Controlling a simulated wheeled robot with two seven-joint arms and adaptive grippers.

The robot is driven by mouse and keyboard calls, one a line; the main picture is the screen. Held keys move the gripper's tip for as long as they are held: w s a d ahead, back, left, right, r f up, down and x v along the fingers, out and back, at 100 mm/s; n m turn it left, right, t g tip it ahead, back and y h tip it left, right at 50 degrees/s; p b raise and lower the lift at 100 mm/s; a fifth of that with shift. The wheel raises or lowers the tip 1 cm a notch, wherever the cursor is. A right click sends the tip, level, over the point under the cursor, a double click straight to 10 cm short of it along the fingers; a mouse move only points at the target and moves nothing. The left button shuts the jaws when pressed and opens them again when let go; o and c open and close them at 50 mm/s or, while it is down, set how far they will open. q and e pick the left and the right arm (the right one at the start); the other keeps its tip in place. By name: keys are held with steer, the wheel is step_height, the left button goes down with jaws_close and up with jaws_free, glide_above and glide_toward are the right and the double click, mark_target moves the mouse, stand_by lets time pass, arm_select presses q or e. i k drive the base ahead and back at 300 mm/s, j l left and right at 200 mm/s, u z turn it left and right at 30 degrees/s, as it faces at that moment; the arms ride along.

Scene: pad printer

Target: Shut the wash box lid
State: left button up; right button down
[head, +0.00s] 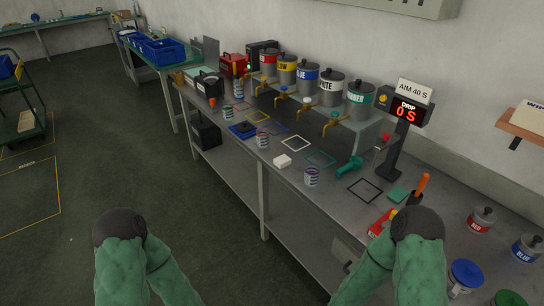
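No box is clearly labelled as the wash box. A red box (232,66) stands at the back left of the long grey bench, and its lid position is too small to tell. A dark box with a pale label (207,84) stands nearer on the same bench end. A dark grey panel (211,52) stands upright behind it; I cannot tell whether it belongs to either box. Both my arms show only as green links with dark joints at the bottom edge, far from these boxes. Neither gripper is in view.
A row of labelled paint pots (308,76) with taps lines the back of the grey bench (236,156). Small tins, outlined squares, a green tool (350,164) and a timer display (408,112) occupy the top. The floor (110,170) left of the bench is clear.

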mark_target(212, 46)
steer(key=i+j+u, duration=0.3)
steer(key=i+j, duration=0.15)
steer(key=i+j+u, duration=0.35)
steer(key=i, duration=0.3)
steer(key=i+j+u, duration=0.15)
steer(key=i+u, duration=0.15)
steer(key=i, duration=0.3)
steer(key=i+u, duration=0.3)
steer(key=i, duration=0.35)
steer(key=i+j+z, duration=0.15)
steer(key=i+z, duration=0.25)
steer(key=i, duration=0.2)
steer(key=i+j+z, duration=0.4)
steer(key=i, duration=0.2)
steer(key=i+j+z, duration=0.4)
steer(key=i, duration=0.2)
